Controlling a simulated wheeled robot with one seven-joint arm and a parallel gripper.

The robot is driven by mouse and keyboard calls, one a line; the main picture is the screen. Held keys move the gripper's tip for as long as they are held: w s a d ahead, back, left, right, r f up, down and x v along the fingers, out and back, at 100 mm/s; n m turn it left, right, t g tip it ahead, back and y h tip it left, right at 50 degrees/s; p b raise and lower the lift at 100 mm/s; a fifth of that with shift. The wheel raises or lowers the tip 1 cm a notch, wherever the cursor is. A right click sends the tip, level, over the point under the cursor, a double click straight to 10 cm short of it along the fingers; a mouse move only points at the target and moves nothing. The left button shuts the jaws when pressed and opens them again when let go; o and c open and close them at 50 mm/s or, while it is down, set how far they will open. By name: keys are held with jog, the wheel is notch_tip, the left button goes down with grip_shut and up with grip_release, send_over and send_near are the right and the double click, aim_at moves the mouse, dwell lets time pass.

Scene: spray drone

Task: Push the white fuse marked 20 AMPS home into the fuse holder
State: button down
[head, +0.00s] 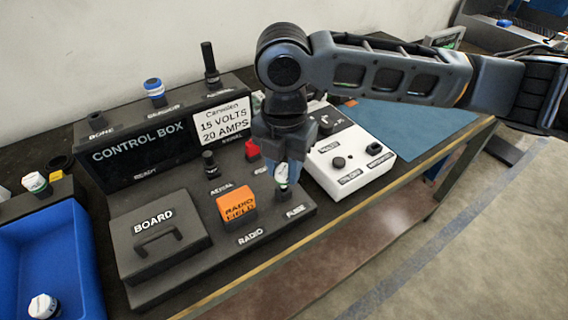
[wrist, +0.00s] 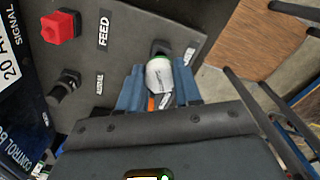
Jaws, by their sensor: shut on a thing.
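A white fuse (head: 281,173) with a green band is between the fingers of my gripper (head: 282,180), which points down over the front right of the control box base. In the wrist view the white fuse (wrist: 160,74) shows between the blue-grey fingers of my gripper (wrist: 159,84), and its marking is not readable. A dark fuse holder (wrist: 161,48) shows right at the fuse's far end, beside the FUSE label (head: 295,212). The fuse is at or in the holder's mouth; how deep it sits I cannot tell.
An orange RADIO FIELD block (head: 237,207) and a black BOARD cover (head: 158,242) stand left of my gripper. A red FEED knob (wrist: 60,27) and a black AERIAL post (head: 210,164) are close by. A white switch box (head: 350,160) stands right. A blue tray (head: 80,235) holds another white-capped piece.

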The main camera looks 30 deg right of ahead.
aim_at(284, 168)
jog(key=shift+f+b, duration=0.85)
jog(key=shift+f, duration=0.65)
jog(key=c, duration=0.7)
grip_release()
jog(key=shift+r, duration=3.95)
